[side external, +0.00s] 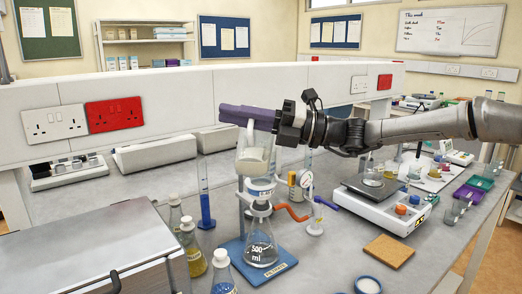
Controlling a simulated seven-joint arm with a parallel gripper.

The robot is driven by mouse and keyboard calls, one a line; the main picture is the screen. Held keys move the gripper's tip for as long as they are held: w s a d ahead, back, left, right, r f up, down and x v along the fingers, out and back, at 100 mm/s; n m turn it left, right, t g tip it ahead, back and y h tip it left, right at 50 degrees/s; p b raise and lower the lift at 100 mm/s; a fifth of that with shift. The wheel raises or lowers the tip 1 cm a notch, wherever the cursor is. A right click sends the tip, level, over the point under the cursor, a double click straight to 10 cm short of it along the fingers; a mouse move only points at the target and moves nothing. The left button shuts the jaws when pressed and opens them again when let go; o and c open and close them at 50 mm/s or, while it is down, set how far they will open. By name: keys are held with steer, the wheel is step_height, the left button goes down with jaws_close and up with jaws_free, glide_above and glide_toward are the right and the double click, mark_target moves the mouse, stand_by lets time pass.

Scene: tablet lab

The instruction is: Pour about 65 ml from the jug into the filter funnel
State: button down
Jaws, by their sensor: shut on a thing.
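My gripper (246,117), with long purple fingers, is shut on the jug (253,158) near its top. The jug is pale and translucent, and appears tilted. It hangs above the filter funnel (261,187), apart from it as far as I can see. The liquid level in the jug and any stream are too small to tell. The white funnel sits on top of a conical flask (261,243) marked 500 ml, which stands on a blue base (233,250). The inside of the funnel is hidden.
Bottles (190,248) stand left of the flask, with a blue-based measuring cylinder (206,208) behind. Further right are a balance (385,208) and cork mat (389,251). A metal box (100,235) fills the front left.

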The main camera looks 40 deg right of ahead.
steer(key=shift+w+d+r+m, duration=0.25)
steer(key=shift+r+m, duration=0.1)
steer(key=shift+m, duration=0.15)
steer(key=shift+w+d+r+m, duration=0.25)
steer(key=shift+r+m, duration=0.1)
steer(key=shift+m, duration=0.15)
steer(key=shift+w+d+r+m+t+h, duration=0.15)
steer(key=shift+w+d+r+m+t, duration=0.15)
steer(key=shift+w+d+m, duration=0.35)
steer(key=shift+w+d+r+m+t+h, duration=0.2)
steer(key=shift+w+d+r+m, duration=0.15)
steer(key=shift+w+d+m, duration=0.25)
stand_by(1.2)
